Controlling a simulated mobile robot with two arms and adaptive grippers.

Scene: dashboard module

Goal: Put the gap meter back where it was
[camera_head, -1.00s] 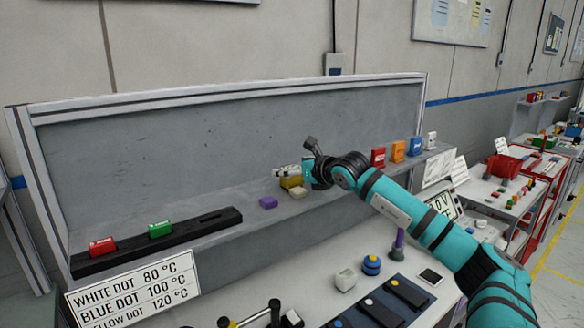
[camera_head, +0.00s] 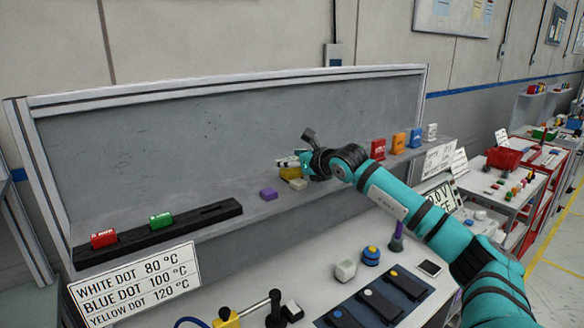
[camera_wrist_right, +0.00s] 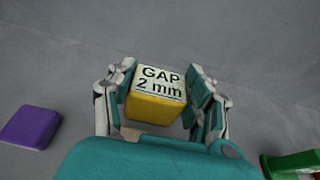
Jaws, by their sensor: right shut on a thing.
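The gap meter is a yellow block with a white top label reading "GAP 2 mm" (camera_wrist_right: 157,102). In the right wrist view it sits between the two fingers of my right gripper (camera_wrist_right: 158,98), which is shut on it. In the head view the yellow block (camera_head: 290,174) shows partly under my right gripper (camera_head: 291,164), at the grey shelf of the bench. Whether it touches the shelf is unclear. My left gripper is out of view.
A black slotted rail (camera_head: 190,224) holds a red block (camera_head: 104,239) and a green block (camera_head: 161,220). Red (camera_head: 378,149) and orange (camera_head: 398,143) blocks stand farther right.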

